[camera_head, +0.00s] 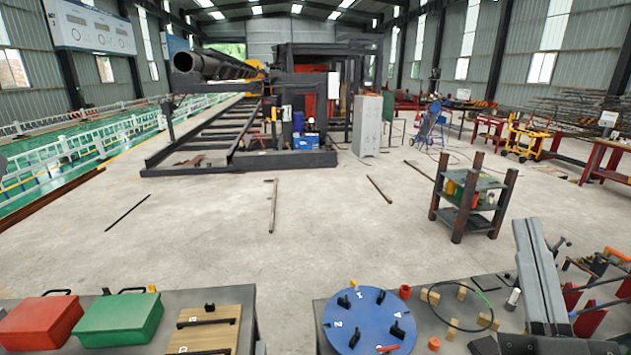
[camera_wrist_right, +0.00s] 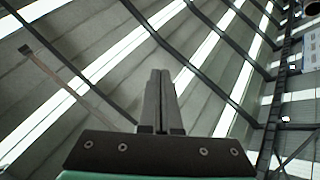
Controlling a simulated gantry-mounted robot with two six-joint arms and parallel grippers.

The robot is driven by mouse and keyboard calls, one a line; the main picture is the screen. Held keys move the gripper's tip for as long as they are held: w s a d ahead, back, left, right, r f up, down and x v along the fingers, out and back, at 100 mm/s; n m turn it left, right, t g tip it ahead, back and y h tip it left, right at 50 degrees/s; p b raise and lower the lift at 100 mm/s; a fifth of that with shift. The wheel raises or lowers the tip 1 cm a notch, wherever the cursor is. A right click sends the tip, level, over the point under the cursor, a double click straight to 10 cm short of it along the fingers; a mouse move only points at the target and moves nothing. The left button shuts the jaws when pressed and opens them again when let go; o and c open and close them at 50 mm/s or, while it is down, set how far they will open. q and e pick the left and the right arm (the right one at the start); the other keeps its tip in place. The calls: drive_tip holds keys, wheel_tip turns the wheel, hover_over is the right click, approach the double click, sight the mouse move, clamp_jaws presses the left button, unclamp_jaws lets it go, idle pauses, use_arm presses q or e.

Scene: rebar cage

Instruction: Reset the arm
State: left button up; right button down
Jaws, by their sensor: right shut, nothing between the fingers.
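My right gripper (camera_head: 532,225) stands at the lower right of the head view, its long grey fingers pointing up. In the right wrist view, the two fingers (camera_wrist_right: 160,75) are closed together above a dark bracket, with nothing between them. That view looks up at the roof, and nothing is near the fingertips. In the head view the right gripper stands in front of the right workbench (camera_head: 455,345) and hides part of it. My left gripper is not in view.
The right bench holds a blue disc (camera_head: 368,325), wooden blocks and a black ring (camera_head: 440,290). The left bench (camera_head: 190,298) holds a red box (camera_head: 40,322), a green box (camera_head: 118,318) and a wooden board (camera_head: 240,300). A dark rack (camera_head: 478,196) stands beyond. The floor between has loose bars.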

drive_tip(key=s+a+r+t+y, duration=0.1)
drive_tip(key=s+a+r+y, duration=0.25)
drive_tip(key=r, duration=0.25)
drive_tip(key=s+a+r+t+y, duration=0.2)
drive_tip(key=s+a+r+y, duration=0.1)
drive_tip(key=s+r+y, duration=0.15)
wheel_tip(320, 180, up, 28)
drive_tip(key=w+m+p, duration=0.1)
drive_tip(key=w+p, duration=0.1)
drive_tip(key=p, duration=2.6)
drive_tip(key=shift+f+g+y, duration=0.25)
drive_tip(key=shift+g+y, duration=0.15)
